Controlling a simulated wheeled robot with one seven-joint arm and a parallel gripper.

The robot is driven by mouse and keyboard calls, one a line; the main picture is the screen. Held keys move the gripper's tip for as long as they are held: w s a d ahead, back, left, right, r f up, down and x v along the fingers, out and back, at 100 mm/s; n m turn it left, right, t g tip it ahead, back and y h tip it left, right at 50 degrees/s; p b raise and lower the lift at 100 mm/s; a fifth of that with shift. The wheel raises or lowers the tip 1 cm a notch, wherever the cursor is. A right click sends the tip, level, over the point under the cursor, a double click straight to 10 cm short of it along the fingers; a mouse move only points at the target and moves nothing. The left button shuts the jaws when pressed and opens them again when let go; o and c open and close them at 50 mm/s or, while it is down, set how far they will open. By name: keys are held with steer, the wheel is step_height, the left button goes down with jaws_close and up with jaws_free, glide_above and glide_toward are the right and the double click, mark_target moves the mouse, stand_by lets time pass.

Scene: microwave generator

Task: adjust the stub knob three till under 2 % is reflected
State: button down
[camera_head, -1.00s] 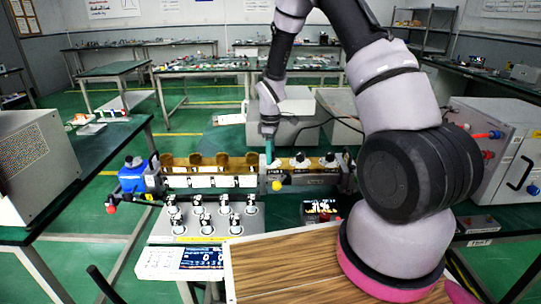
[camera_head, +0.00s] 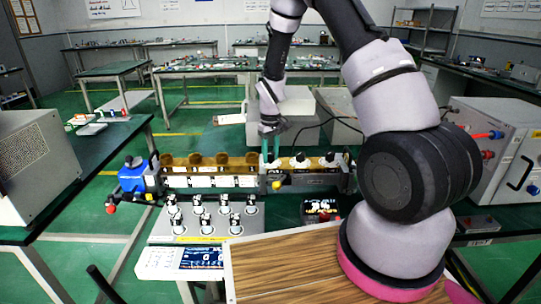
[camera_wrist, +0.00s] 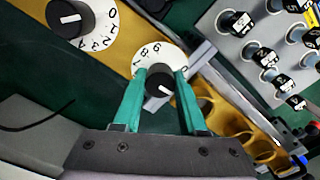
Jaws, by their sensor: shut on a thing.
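My gripper (camera_head: 271,157) points down with two teal fingers at the leftmost of three stub knobs on the tuner (camera_head: 312,180) in the head view. In the wrist view its fingers (camera_wrist: 161,77) are shut on a black stub knob (camera_wrist: 159,84) with a white numbered dial around it. A second black knob (camera_wrist: 70,19) with its dial shows at the upper left there. In the head view the middle knob (camera_head: 300,161) and right knob (camera_head: 328,159) stand free. A small lit display (camera_head: 321,208) stands in front; I cannot read its value surely.
A waveguide line with brass arched parts (camera_head: 208,161) runs left from the tuner to a blue unit (camera_head: 133,177). A grey panel with several black-topped knobs (camera_head: 205,217) lies in front. A wooden board (camera_head: 290,265) fills the near middle.

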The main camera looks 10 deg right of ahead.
mark_target(270, 153)
steer(key=m, duration=0.4)
steer(key=shift+m, duration=0.4)
stand_by(0.4)
steer(key=shift+c, duration=2.3)
jaws_free()
steer(key=shift+r, duration=0.1)
step_height(270, 153, up, 11)
